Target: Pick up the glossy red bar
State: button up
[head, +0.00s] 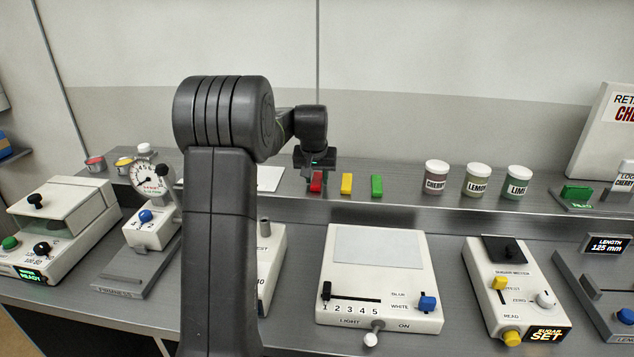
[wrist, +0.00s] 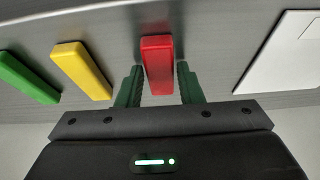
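In the wrist view the red bar (wrist: 158,64) shows between the two green fingers of my gripper (wrist: 159,82). The fingers are apart, with a visible gap on each side of the bar, so my gripper is open. In the head view my gripper (head: 316,170) is at the red bar and partly hides it. Whether the fingertips touch the shelf cannot be told.
A yellow bar (head: 347,184) and a green bar (head: 377,186) stand to the right of the red one. A white sheet (head: 270,178) lies to its left. Jars labelled cherry (head: 436,178), lemon (head: 477,180) and lime (head: 516,183) stand farther right. Several instruments occupy the lower counter.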

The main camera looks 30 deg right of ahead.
jog(key=c, duration=0.6)
jog(key=shift+o, duration=0.2)
jog(key=shift+r, duration=0.15)
